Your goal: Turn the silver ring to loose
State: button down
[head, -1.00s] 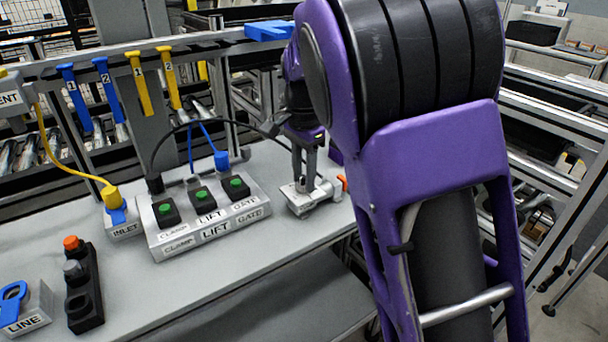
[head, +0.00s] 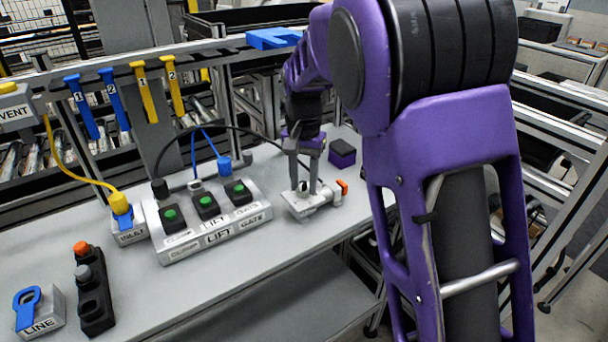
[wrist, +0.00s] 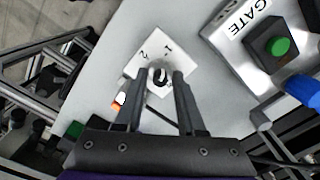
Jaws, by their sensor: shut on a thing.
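A silver fixture (head: 318,207) with an orange-tipped part (head: 342,187) sits near the bench's right end. In the wrist view its pale plate (wrist: 180,55) carries the marks 1 and 2. A small round silver-and-black part, which I take for the silver ring (wrist: 160,74), stands on this plate. My gripper (head: 303,187) points down over the fixture, with its fingers on either side of the ring. In the wrist view my gripper (wrist: 163,80) is shut on the ring. The fingers partly hide it, and I see no "loose" label.
A silver panel (head: 180,250) with green buttons stands left of the fixture, marked CLAMP, LIFT and GATE. A black cable (head: 240,133) arches behind it. Bare bench (head: 270,245) lies in front.

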jog(key=n+p, duration=0.2)
jog(key=n, duration=0.4)
jog(key=shift+r, duration=0.15)
jog(key=n+p, duration=0.2)
jog(key=n, duration=0.3)
jog(key=shift+a+n, duration=0.15)
jog(key=shift+n, duration=0.25)
jog(key=c, duration=0.5)
grip_release()
notch_tip(320, 180, up, 17)
jog(key=p, duration=0.2)
jog(key=shift+s, duration=0.1)
